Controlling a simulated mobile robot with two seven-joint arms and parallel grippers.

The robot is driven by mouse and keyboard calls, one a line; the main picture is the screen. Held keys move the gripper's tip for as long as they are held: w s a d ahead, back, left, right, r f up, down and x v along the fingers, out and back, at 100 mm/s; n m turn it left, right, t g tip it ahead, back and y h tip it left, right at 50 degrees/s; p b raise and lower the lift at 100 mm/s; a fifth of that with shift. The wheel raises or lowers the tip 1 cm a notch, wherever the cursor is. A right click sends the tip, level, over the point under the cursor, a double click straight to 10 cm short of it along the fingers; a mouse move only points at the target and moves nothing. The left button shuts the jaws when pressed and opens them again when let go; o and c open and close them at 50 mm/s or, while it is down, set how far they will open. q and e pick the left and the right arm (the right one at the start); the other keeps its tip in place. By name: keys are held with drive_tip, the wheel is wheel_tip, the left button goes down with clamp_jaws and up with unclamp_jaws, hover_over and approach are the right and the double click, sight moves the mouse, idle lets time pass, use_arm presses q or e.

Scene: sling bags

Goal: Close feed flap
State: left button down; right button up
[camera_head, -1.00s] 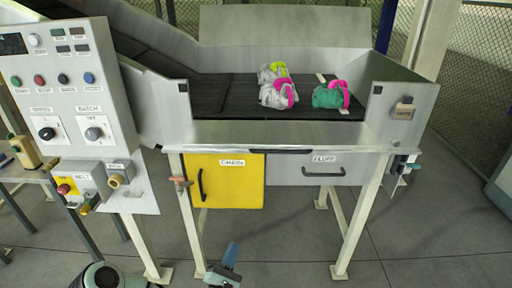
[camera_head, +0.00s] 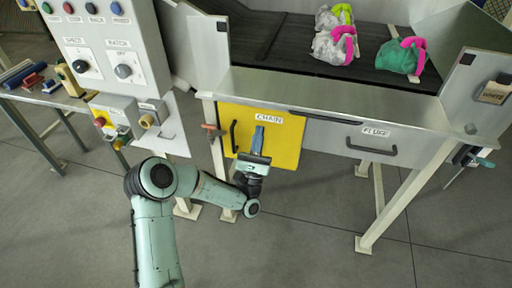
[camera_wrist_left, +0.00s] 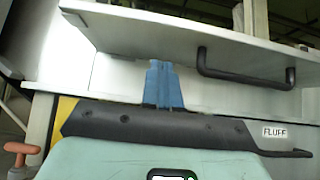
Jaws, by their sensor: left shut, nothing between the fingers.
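The grey feed flap (camera_head: 395,110) hangs outward along the front of the hopper, sloping toward me, with a black bar handle (camera_head: 325,117) at its front edge. In the left wrist view the flap (camera_wrist_left: 130,30) spans the top, with its black handle (camera_wrist_left: 245,72) right of the fingers. My left gripper (camera_head: 258,138) points up in front of the yellow CHAIN door, below and left of the flap handle. Its blue fingers (camera_wrist_left: 163,85) are together and empty, apart from the handle. My right gripper is not in view.
The yellow CHAIN door (camera_head: 285,150) and grey FLUFF drawer (camera_head: 345,140) sit under the flap. A control panel (camera_head: 105,45) stands left. Bags (camera_head: 335,45) lie on the black belt (camera_head: 285,50). An orange-handled valve (camera_head: 212,130) is beside the door.

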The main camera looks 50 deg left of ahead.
use_arm(q)
drive_tip(key=shift+w+a+r+p, duration=0.15)
drive_tip(key=shift+w+r, duration=0.05)
drive_tip(key=shift+r, duration=0.7)
drive_tip(key=shift+w+a+r+p, duration=0.1)
drive_tip(key=shift+w+r+p, duration=0.1)
drive_tip(key=shift+r, duration=0.75)
drive_tip(key=shift+w+a+r+p, duration=0.15)
drive_tip(key=shift+r, duration=0.75)
